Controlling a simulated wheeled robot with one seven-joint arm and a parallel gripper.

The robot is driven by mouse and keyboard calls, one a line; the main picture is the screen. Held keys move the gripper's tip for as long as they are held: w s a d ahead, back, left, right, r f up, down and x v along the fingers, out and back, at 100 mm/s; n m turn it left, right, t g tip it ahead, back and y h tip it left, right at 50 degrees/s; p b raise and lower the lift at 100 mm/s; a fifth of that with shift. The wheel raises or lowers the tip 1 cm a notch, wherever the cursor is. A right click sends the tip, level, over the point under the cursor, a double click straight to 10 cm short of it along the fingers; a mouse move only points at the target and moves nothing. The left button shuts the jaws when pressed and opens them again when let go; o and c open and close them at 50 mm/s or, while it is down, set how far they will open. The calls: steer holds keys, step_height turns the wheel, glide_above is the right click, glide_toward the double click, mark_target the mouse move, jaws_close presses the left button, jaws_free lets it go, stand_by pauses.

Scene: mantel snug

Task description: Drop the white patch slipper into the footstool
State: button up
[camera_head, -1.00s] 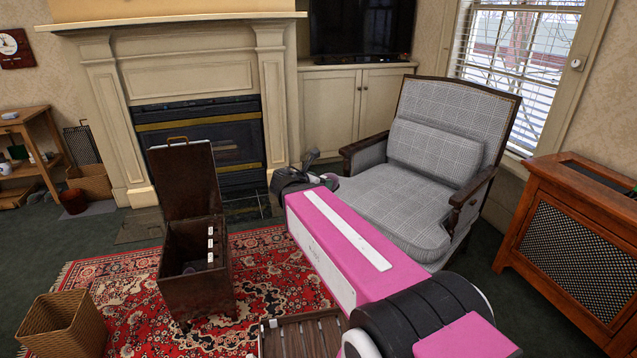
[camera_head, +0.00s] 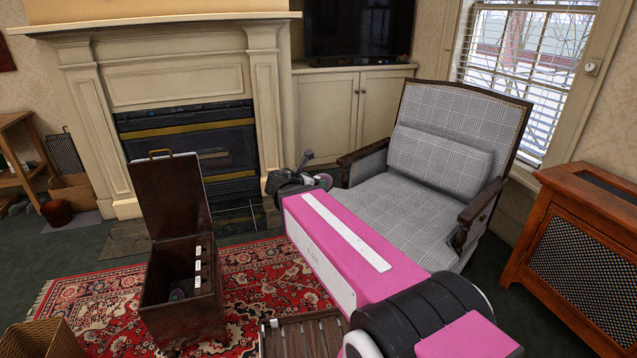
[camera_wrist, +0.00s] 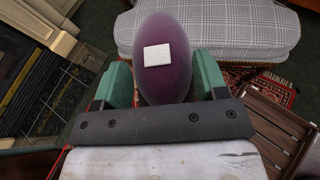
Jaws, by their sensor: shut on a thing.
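The white patch slipper, purple with a white square patch, is held in my gripper in the wrist view (camera_wrist: 167,85). My gripper (camera_wrist: 164,88) has its green fingers shut on the slipper's two sides. The footstool (camera_head: 185,320) is a dark brown box on the red rug, left of my arm. Its lid (camera_head: 166,198) stands open, tilted up at the back. White tags show on its inner right wall, and a small greyish thing (camera_head: 178,295) lies inside.
A grey checked armchair (camera_head: 400,210) stands behind my arm. A slatted wooden piece (camera_head: 305,338) is at the front, near my arm's base. A wicker basket (camera_head: 40,342) is at front left. A wooden radiator cover (camera_head: 575,240) stands at right. Rug shows between footstool and arm.

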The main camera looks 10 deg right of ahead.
steer(key=w+a+f+n+t+y, duration=0.15)
steer(key=w+a+f, duration=0.25)
steer(key=a, duration=0.4)
steer(key=w+a+f+n+t+y, duration=0.1)
steer(key=w+a+f+n+y, duration=0.2)
steer(key=a, duration=0.5)
steer(key=w+a+f+n+t, duration=0.1)
steer(key=w+a+f, duration=0.35)
steer(key=a, duration=0.45)
steer(key=s+a+f+n+y, duration=0.1)
steer(key=a+f+n+y, duration=0.1)
steer(key=a+f, duration=0.6)
steer(key=s+a+f+n+t+y, duration=0.1)
steer(key=a+f+n+y, duration=0.2)
steer(key=a, duration=0.9)
steer(key=s+a+f+n+y, duration=0.1)
steer(key=a+f+y, duration=0.1)
steer(key=a+f, duration=0.65)
steer(key=shift+w+a+f, duration=0.1)
steer(key=shift+a+f, duration=0.1)
steer(key=shift+f, duration=1.25)
steer(key=shift+w+a+f, duration=0.1)
steer(key=shift+a+f, duration=0.05)
steer(key=shift+f, duration=1.3)
steer(key=o, duration=1)
steer(key=shift+o, duration=0.2)
steer(key=shift+s, duration=0.15)
